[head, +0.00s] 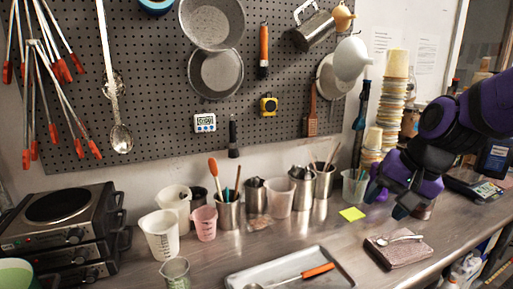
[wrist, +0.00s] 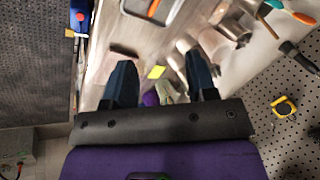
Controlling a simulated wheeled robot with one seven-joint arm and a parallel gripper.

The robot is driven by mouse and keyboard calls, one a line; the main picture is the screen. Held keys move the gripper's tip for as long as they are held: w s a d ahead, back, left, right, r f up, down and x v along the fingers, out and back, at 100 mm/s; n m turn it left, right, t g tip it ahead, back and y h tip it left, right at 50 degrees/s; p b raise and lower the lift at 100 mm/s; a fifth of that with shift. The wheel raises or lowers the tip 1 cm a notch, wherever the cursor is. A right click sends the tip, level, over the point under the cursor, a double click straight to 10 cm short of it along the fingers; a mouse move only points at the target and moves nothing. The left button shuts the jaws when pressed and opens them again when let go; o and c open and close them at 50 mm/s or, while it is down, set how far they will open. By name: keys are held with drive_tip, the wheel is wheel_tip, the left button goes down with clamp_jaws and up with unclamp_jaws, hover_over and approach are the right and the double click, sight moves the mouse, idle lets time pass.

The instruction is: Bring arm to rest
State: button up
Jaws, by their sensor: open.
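My arm comes in from the right in the head view, over the right part of the counter. My gripper (head: 389,200) points down at the counter, with its dark fingers spread apart. In the wrist view my gripper (wrist: 160,82) shows both fingers wide apart, with nothing held between them. A small purple thing (wrist: 150,98) shows beyond the fingers, near the counter; I cannot tell what it is.
A yellow note (head: 351,214) lies left of my gripper. A brown block (head: 400,254) with a spoon on it lies in front, and a metal tray (head: 240,281) is further left. Stacked cups (head: 391,105) stand behind. A pegboard (head: 150,60) with tools hangs above the counter.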

drive_tip(key=s+d+r+n+t+h, duration=0.1)
drive_tip(key=s+d+r+n, duration=0.1)
drive_tip(key=s, duration=0.4)
drive_tip(key=s+d+r+n+h, duration=0.2)
drive_tip(key=s+d+r+n, duration=0.1)
drive_tip(key=s+r, duration=0.2)
drive_tip(key=shift+s+d+t, duration=0.3)
drive_tip(key=shift+s+t, duration=0.1)
drive_tip(key=shift+s, duration=0.6)
drive_tip(key=shift+r, duration=0.1)
